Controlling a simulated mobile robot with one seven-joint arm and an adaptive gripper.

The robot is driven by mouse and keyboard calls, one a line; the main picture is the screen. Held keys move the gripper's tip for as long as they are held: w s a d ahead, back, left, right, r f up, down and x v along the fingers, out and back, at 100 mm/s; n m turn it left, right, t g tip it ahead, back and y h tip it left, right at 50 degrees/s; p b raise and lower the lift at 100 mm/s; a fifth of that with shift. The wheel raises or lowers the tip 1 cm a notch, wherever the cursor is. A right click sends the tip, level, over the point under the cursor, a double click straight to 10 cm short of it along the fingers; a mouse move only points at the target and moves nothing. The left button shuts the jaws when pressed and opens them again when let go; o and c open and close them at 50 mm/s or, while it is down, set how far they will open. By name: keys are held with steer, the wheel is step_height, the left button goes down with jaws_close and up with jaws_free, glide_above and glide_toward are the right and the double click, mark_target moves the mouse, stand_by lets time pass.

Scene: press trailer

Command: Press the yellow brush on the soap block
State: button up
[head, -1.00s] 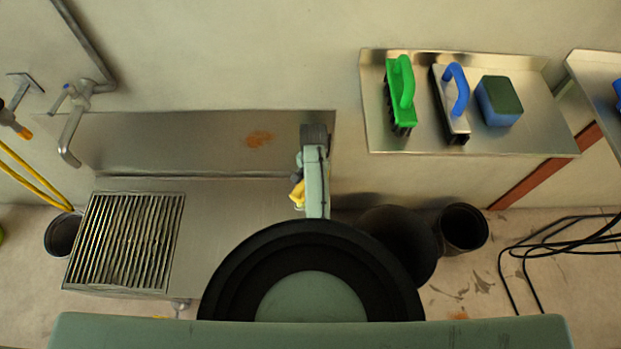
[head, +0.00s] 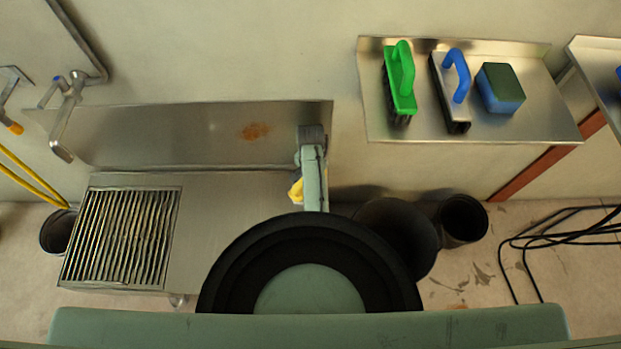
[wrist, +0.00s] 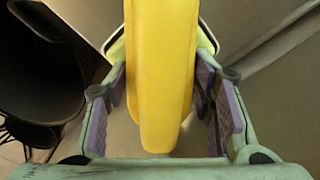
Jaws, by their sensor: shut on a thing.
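My gripper (wrist: 162,110) is shut on the yellow brush (wrist: 160,70), with its purple-padded fingers on both sides of the yellow handle in the wrist view. In the head view a small part of the yellow brush (head: 296,189) shows left of my arm, over the right end of the steel counter. My arm hides most of the brush and the gripper there. The brush's bristles are hidden in the wrist view. I cannot make out a soap block in either view.
A slatted grate (head: 120,238), a tap (head: 66,120) and dark buckets (head: 464,220) stand around. The counter between grate and arm is clear.

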steer(key=shift+f, duration=0.6)
stand_by(2.0)
steer(key=shift+r, duration=0.1)
steer(key=shift+r+p, duration=0.9)
steer(key=shift+r, duration=2.55)
